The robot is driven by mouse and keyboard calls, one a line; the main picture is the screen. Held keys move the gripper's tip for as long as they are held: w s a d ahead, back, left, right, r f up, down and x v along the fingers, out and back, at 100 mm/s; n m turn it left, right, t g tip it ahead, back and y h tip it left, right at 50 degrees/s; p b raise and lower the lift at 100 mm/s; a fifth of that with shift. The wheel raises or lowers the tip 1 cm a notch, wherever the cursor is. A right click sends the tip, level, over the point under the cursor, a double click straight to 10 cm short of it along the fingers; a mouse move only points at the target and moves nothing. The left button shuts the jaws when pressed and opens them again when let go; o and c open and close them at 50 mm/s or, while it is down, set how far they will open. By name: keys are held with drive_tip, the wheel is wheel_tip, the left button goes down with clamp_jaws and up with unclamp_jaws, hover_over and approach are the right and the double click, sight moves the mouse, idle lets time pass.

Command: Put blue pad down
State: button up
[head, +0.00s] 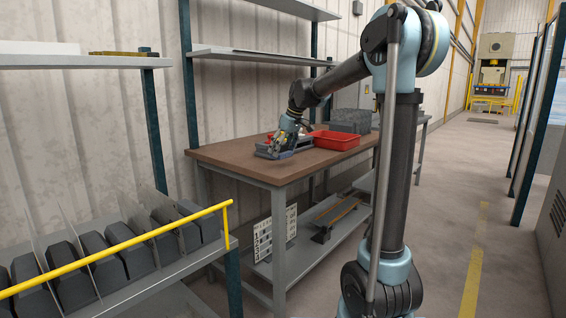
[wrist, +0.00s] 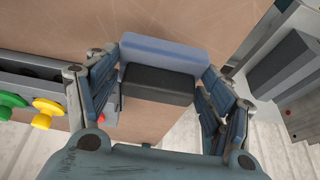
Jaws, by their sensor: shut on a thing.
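My gripper (wrist: 160,95) is shut on the blue pad (wrist: 165,53). In the wrist view the pad is a blue-grey block with a black block (wrist: 157,84) against its near side, between the two fingers. The brown workbench top (wrist: 205,15) lies below it, close to an edge of the bench. I cannot tell whether the pad touches the top. In the head view my gripper (head: 284,142) is over the front left part of the workbench (head: 223,153); the pad cannot be made out there.
A grey holder with green and yellow knobs (wrist: 45,106) is left of my gripper in the wrist view. A red bin (head: 336,140) and grey blocks (head: 350,121) stand farther back on the bench. A yellow rail (head: 135,241) and rack are at the front left. The aisle floor (head: 445,210) is clear.

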sight(285, 153)
drive_tip(key=shift+f, duration=2.2)
drive_tip(key=shift+f, duration=0.1)
drive_tip(key=o, duration=1.1)
drive_tip(key=v, duration=1.2)
drive_tip(key=s+d+f+m+h, duration=0.1)
drive_tip(key=s+d+f+m, duration=0.1)
drive_tip(key=s+d+f, duration=0.35)
drive_tip(key=s+d+f+m, duration=0.1)
drive_tip(key=s+d+f, duration=0.15)
drive_tip(key=s, duration=0.55)
drive_tip(key=s+d+f+m+h, duration=0.1)
drive_tip(key=s+d+f+m, duration=0.15)
drive_tip(key=s+d, duration=0.35)
drive_tip(key=s+d+f+m, duration=0.2)
drive_tip(key=s+d+f, duration=0.1)
drive_tip(key=s+f, duration=0.6)
drive_tip(key=s+d+f+m+h, duration=0.1)
drive_tip(key=s+d+f+m, duration=0.1)
drive_tip(key=s+f, duration=0.7)
drive_tip(key=shift+s+d+f+m+g, duration=0.15)
drive_tip(key=shift+d+m+g, duration=0.2)
drive_tip(key=shift+d, duration=0.4)
